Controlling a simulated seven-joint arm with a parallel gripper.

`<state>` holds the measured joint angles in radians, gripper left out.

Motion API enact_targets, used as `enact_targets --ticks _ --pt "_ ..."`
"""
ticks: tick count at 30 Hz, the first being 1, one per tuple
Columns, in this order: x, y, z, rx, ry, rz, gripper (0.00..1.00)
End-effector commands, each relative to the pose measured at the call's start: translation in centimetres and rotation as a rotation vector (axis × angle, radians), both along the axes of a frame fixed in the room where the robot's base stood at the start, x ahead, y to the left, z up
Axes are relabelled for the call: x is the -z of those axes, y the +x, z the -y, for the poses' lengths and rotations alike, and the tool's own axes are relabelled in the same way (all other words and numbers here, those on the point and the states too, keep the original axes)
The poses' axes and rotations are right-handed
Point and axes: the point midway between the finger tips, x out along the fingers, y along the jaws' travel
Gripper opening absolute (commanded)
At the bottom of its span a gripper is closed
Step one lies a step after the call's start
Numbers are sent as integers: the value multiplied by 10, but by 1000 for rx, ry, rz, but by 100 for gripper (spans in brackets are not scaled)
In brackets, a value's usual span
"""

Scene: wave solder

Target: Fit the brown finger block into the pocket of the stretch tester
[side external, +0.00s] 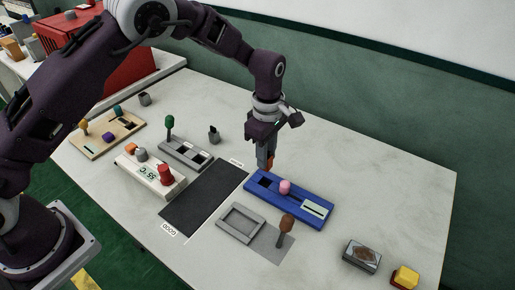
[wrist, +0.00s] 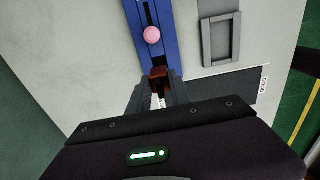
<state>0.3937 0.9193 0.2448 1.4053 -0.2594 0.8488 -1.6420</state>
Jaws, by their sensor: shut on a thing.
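The blue stretch tester (side external: 318,194) lies on the table with a pink knob (side external: 285,187) on its slide and a dark square pocket near its left end. In the wrist view the tester (wrist: 167,43) runs up from my fingertips, with the pink knob (wrist: 152,35) beyond them. My gripper (side external: 267,161) points down at the tester's left end. It is shut on the brown finger block (wrist: 159,73), whose lower end (side external: 270,163) shows below the fingers. The block hides part of the tester's near end in the wrist view; I cannot tell whether it touches the tester.
A dark mat (side external: 188,211) lies left. Further left are a white display box (side external: 133,178), a grey fixture (side external: 168,152) and a wooden board (side external: 90,145). A yellow button (side external: 405,275) sits front right.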

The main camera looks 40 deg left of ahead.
Motion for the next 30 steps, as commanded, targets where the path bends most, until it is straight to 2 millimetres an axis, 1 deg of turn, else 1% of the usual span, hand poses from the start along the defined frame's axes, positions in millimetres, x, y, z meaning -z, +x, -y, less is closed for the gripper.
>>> enact_targets --ticks 4,7,21,30 --pt "1 0 0 1 0 0 0" --pt "6 0 0 1 0 -1 0" --pt "47 0 -1 1 0 -1 0" --pt "56 0 -1 1 0 0 0"
